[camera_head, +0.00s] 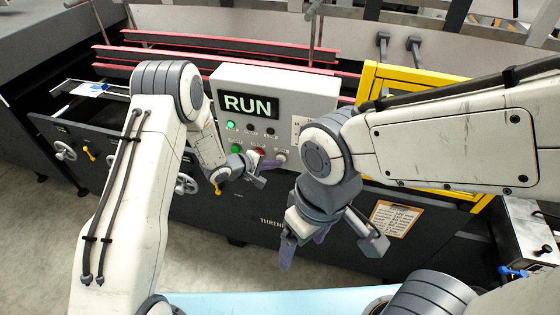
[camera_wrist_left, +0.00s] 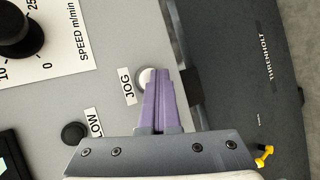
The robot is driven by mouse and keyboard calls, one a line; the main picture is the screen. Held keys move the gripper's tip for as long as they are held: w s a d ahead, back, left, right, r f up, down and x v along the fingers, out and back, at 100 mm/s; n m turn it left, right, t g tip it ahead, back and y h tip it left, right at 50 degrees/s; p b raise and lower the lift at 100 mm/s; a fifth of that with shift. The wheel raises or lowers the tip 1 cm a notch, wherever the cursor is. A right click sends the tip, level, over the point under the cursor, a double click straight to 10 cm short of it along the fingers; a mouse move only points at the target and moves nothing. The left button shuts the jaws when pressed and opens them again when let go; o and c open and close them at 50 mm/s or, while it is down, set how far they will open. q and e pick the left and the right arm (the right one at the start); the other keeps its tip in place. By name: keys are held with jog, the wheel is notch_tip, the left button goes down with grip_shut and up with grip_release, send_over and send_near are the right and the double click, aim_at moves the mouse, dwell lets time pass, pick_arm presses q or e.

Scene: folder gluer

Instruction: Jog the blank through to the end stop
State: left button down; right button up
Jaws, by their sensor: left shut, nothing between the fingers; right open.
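The grey control box (camera_head: 318,92) carries a display (camera_head: 250,106) reading RUN and a lit green lamp (camera_head: 231,125). Its white JOG button (camera_wrist_left: 146,77) is partly hidden behind my left fingertips in the left wrist view. My left gripper (camera_head: 264,166) is shut and empty, with its purple fingertips at the button; I cannot tell whether they touch or press it. My right gripper (camera_head: 330,250) is open and empty, lower and to the right, in front of the machine's dark side panel. A small blue-and-white piece (camera_head: 95,88) lies at the machine's left; I cannot tell whether it is the blank. I cannot identify the end stop.
A black SPEED knob (camera_wrist_left: 20,30) and a dark button (camera_wrist_left: 73,132), its label partly covered, are near the left gripper. Red rails (camera_head: 230,42) run behind the box. A yellow guard frame (camera_head: 410,75) stands right of it. Handwheels (camera_head: 65,151) project from the side panel.

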pick_arm(q)
jog(key=shift+s, duration=0.1)
jog(key=shift+s+a, duration=0.3)
jog(key=shift+s, duration=0.45)
jog(key=shift+s+p, duration=0.1)
jog(key=shift+p, duration=0.2)
jog(key=s, duration=0.1)
jog(key=s+a, duration=0.1)
jog(key=s, duration=0.2)
jog(key=shift+s+a+p, duration=0.25)
jog(key=shift+s+p, duration=0.05)
jog(key=shift+p, duration=0.1)
